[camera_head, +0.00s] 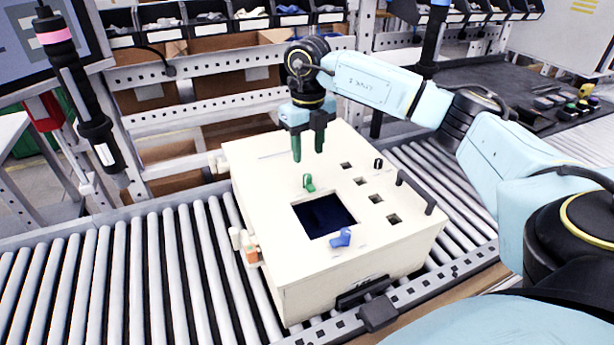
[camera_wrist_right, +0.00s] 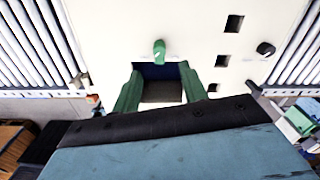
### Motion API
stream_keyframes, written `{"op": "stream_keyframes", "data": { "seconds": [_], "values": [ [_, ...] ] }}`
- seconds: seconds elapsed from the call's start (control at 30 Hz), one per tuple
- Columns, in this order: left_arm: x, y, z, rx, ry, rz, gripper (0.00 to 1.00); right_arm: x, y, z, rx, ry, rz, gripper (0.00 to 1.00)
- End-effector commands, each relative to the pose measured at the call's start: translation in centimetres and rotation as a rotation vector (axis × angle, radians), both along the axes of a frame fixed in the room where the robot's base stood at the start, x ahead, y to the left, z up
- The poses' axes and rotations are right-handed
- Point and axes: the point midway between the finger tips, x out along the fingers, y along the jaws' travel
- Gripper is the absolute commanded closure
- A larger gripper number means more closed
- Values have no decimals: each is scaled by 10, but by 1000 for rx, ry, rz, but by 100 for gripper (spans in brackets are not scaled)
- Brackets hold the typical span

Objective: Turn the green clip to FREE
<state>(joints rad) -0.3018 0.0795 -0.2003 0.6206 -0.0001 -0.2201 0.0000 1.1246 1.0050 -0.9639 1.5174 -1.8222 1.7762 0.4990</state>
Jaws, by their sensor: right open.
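The green clip (camera_head: 308,182) stands on the top of the cream box (camera_head: 262,165), just behind the square dark opening. It also shows in the right wrist view (camera_wrist_right: 159,50), beyond the fingertips and roughly centred between them. Small markings beside it are too small to read. My right gripper (camera_head: 309,150) points down over the box with its green fingers apart and nothing between them. It is above the green clip and not touching it. In the wrist view the gripper (camera_wrist_right: 160,88) is open. My left gripper is not in view.
A blue clip (camera_head: 341,237) stands at the front of the opening (camera_head: 323,215). Several small square holes, a black knob (camera_head: 378,163) and a dark handle (camera_head: 416,192) are on the box's right side. The box sits on a roller conveyor (camera_head: 120,270); the rollers at left are clear.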

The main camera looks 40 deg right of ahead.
Motion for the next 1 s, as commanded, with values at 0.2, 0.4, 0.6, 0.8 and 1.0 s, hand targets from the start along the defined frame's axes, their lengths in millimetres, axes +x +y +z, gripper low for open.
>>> {"op": "stream_keyframes", "data": {
  "seconds": [0.2,0.4,0.6,0.8,1.0],
  "values": [
    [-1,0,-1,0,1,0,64,-1,1,-48,1,4,1,57],
    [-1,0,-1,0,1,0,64,0,1,-76,3,2,1,57],
    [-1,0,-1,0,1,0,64,0,1,-86,2,0,2,57],
    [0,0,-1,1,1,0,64,0,1,-86,2,-1,2,57],
    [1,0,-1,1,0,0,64,0,1,-86,3,-1,2,78]
  ]
}}
